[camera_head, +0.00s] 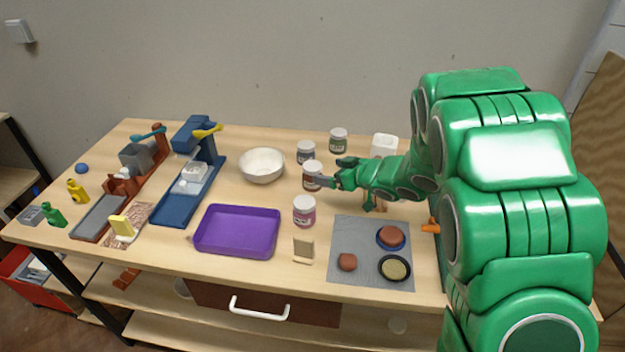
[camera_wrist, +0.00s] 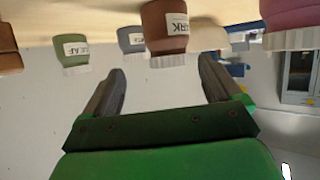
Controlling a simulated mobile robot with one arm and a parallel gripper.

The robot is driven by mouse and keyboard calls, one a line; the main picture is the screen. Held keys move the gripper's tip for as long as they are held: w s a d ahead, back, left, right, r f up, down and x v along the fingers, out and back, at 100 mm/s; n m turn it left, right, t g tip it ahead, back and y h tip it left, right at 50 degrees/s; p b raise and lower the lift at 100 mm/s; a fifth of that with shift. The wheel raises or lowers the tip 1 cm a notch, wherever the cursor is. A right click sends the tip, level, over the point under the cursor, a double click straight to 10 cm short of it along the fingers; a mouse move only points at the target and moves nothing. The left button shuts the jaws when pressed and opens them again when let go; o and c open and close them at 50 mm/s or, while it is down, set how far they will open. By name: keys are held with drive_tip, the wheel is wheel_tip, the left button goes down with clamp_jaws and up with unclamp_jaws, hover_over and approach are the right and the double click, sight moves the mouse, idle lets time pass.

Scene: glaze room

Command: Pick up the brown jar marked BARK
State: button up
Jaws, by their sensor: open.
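The brown jar marked BARK (camera_head: 311,182) has a white lid and stands upright on the table, near the middle. My gripper (camera_head: 335,172) is open, just right of the jar, with its fingers pointing toward it. In the wrist view, which is upside down, the brown jar (camera_wrist: 165,42) lies ahead, between the lines of my two fingers (camera_wrist: 162,72). Part of its label reads "RK". I see no contact, and the gap to the fingertips is hard to judge. One fingertip overlaps the jar's right edge in the head view.
A grey-blue jar (camera_head: 306,154) stands behind the brown jar, a green jar (camera_head: 338,142) behind right, and a pink jar (camera_head: 304,214) in front. A white bowl (camera_head: 261,166) and purple tray (camera_head: 236,245) are left. A grey mat (camera_head: 350,228) with small dishes is front right.

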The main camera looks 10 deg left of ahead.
sight(309, 169)
drive_tip(key=shift+s+a+f+g+y, duration=0.15)
drive_tip(key=shift+s+a+f+y, duration=0.05)
drive_tip(key=shift+a, duration=0.15)
drive_tip(key=shift+s+a+f+g+y, duration=0.15)
drive_tip(key=shift+a+y, duration=0.05)
drive_tip(key=shift+a, duration=0.4)
drive_tip(key=shift+w+d+x, duration=0.1)
drive_tip(key=shift+w+x, duration=0.05)
drive_tip(key=shift+x, duration=1.1)
drive_tip(key=shift+w+d+x, duration=0.1)
drive_tip(key=shift+w+x, duration=0.05)
drive_tip(key=shift+x, duration=1.05)
drive_tip(key=shift+w+d+x, duration=0.1)
drive_tip(key=shift+w+x, duration=0.05)
drive_tip(key=shift+x, duration=1.1)
drive_tip(key=shift+r, duration=0.1)
drive_tip(key=c, duration=1.2)
